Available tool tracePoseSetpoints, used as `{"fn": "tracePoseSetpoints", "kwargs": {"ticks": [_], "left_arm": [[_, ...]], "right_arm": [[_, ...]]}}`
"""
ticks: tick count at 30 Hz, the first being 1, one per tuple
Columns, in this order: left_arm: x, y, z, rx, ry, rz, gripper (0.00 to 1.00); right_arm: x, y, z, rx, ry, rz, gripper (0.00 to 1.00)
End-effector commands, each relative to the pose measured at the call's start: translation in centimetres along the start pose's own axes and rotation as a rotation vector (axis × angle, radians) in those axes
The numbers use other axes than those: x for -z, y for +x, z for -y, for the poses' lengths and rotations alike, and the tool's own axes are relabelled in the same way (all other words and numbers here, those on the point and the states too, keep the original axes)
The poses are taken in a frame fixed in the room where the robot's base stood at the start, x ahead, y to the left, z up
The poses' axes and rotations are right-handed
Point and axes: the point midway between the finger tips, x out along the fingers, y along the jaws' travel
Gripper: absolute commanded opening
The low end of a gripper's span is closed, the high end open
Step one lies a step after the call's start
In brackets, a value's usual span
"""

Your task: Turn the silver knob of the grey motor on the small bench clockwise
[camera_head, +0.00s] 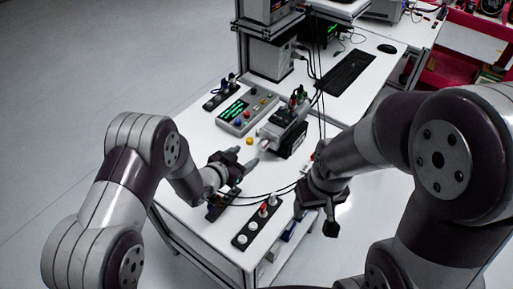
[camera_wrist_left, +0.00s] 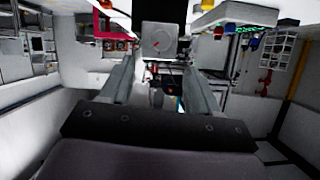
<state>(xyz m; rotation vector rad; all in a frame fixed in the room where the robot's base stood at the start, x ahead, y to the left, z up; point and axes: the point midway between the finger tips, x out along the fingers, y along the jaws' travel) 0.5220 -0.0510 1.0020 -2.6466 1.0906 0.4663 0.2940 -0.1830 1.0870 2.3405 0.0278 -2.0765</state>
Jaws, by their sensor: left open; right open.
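The grey motor (camera_head: 288,122) stands on the small white bench (camera_head: 190,125) with its silver knob (camera_head: 264,132) on the side toward my left gripper. In the left wrist view the knob (camera_wrist_left: 158,41) is a round silver face with a red mark, beyond the fingertips and roughly between them. My left gripper (camera_head: 240,158) is open and empty, a short way in front of the knob and apart from it; its two fingers (camera_wrist_left: 158,75) also show in the left wrist view. My right gripper (camera_head: 330,224) hangs over the bench's right side, pointing down, away from the motor.
A control box (camera_head: 247,110) with a green display and coloured buttons stands behind the left gripper. A black strip with white and red buttons (camera_head: 256,222) lies at the bench's near edge. Cables run across the bench. A keyboard (camera_head: 345,73) and mouse (camera_head: 386,48) lie farther back.

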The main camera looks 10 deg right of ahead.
Motion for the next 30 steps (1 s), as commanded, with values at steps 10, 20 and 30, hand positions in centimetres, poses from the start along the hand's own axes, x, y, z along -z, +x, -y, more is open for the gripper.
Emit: {"fn": "tracePoseSetpoints", "kwargs": {"ticks": [10, 20, 30], "left_arm": [[-0.6, 8.4, -0.1, 0.0, 0.003, -0.001, 0.61], [0.0, 10.0, 0.0, 0.001, 0.002, 0.0, 0.61], [-0.1, 9.9, 0.0, 0.001, 0.002, 0.001, 0.05]], "right_arm": [[-0.5, 4.6, 0.0, 0.0, 0.0, 0.0, 0.61], [-0.6, 4.9, 0.0, 0.0, 0.0, 0.0, 0.61], [-0.6, 4.9, 0.0, 0.0, 0.0, 0.0, 0.61]]}}
